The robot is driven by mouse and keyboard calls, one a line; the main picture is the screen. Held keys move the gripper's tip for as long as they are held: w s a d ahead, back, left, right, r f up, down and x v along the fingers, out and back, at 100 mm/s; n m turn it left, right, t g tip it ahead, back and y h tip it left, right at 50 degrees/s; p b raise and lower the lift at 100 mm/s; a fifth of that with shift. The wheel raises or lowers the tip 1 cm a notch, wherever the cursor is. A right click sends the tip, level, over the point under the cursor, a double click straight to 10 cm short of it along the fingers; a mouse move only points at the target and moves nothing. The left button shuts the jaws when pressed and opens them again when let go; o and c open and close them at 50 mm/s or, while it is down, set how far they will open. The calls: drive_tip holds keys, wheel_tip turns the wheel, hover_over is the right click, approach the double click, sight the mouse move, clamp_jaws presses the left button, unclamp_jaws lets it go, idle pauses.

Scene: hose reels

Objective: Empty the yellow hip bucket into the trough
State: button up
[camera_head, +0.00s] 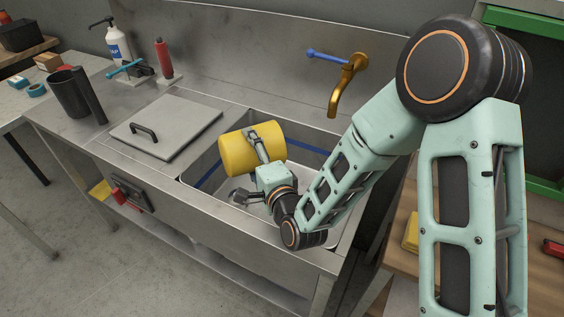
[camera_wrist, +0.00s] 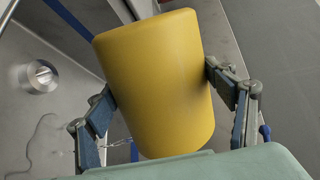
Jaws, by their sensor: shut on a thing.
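The yellow bucket (camera_head: 238,151) is held over the metal trough (camera_head: 322,134), tipped onto its side in the head view. My gripper (camera_head: 258,146) is shut on it, with one finger showing along its wall. In the wrist view the yellow bucket (camera_wrist: 155,80) fills the middle, and my gripper's fingers (camera_wrist: 160,92) press on its left and right sides. The bucket's opening and inside are hidden in both views. A dark wet-looking streak (camera_wrist: 40,138) lies on the trough floor beside the round drain (camera_wrist: 39,76).
A brass tap (camera_head: 347,84) with a blue lever stands behind the trough. A flat lid with a black handle (camera_head: 164,125) lies on the counter to the left. A dark jug (camera_head: 68,93), a soap bottle (camera_head: 118,46) and a red bottle (camera_head: 163,58) stand further left.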

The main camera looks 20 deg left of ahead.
drive_tip(key=shift+w+r, duration=0.1)
drive_tip(key=shift+r, duration=0.05)
drive_tip(key=shift+a+r+m, duration=0.1)
drive_tip(key=shift+r+m, duration=0.05)
drive_tip(key=shift+m, duration=0.15)
drive_tip(key=shift+r, duration=0.1)
